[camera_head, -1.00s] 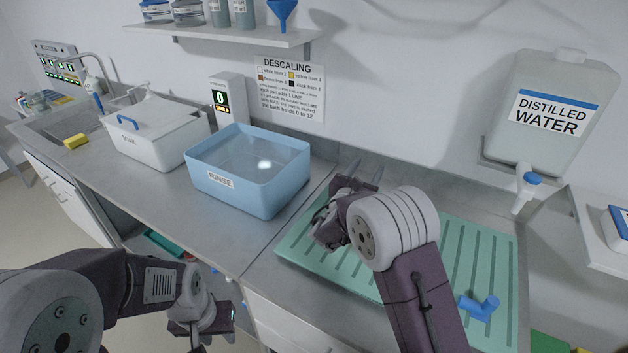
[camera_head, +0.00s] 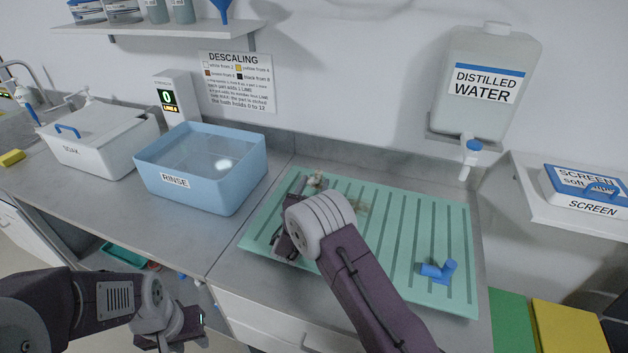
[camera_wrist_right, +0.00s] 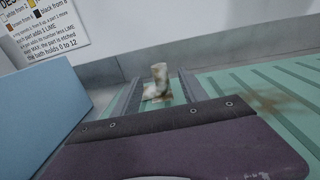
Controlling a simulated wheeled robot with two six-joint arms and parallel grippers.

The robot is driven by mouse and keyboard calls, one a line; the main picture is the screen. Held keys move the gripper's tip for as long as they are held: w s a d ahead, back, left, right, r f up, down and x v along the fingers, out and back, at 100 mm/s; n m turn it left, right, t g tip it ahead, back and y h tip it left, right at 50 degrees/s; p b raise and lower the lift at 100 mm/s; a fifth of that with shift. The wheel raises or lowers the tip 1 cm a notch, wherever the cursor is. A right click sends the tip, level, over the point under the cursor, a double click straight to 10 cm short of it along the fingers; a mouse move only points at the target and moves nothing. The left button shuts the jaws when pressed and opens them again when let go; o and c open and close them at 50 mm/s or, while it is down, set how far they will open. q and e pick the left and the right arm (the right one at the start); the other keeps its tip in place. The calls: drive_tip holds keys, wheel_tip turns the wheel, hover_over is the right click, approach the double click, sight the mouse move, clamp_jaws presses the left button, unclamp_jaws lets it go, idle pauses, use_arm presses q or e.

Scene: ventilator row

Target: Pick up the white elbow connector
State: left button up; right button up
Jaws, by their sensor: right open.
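The white elbow connector (camera_head: 316,180), with brownish stains, stands on the green ribbed drain mat (camera_head: 395,215) near its back left corner. In the right wrist view the connector (camera_wrist_right: 158,78) appears ahead, between the two fingers. My right gripper (camera_head: 306,186) is open, low over the mat's left part, with its fingers pointing to the back; its wrist partly hides them in the head view. I cannot tell whether a finger touches the connector. My left gripper (camera_head: 192,322) hangs in front of the counter, far from the connector, and its jaws are unclear.
A blue elbow piece (camera_head: 437,271) lies on the mat's front right. The blue rinse tub (camera_head: 200,185) stands just left of the mat, with the white soak box (camera_head: 100,150) beyond. The water tank (camera_head: 485,120) hangs behind, above the mat's right back.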

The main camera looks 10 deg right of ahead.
sight(317, 177)
drive_tip(key=x, duration=0.5)
drive_tip(key=shift+d, duration=0.1)
clamp_jaws()
drive_tip(key=shift+r, duration=0.1)
wheel_tip(317, 177, up, 4)
drive_tip(key=shift+s+d+r, duration=0.15)
drive_tip(key=shift+s+r, duration=0.05)
drive_tip(key=shift+r, duration=0.05)
drive_tip(key=s+d+r, duration=0.6)
drive_tip(key=s+d, duration=0.1)
drive_tip(key=d, duration=0.1)
drive_tip(key=shift+d+r+b, duration=0.2)
drive_tip(key=shift+d+b, duration=0.1)
drive_tip(key=shift+b, duration=0.15)
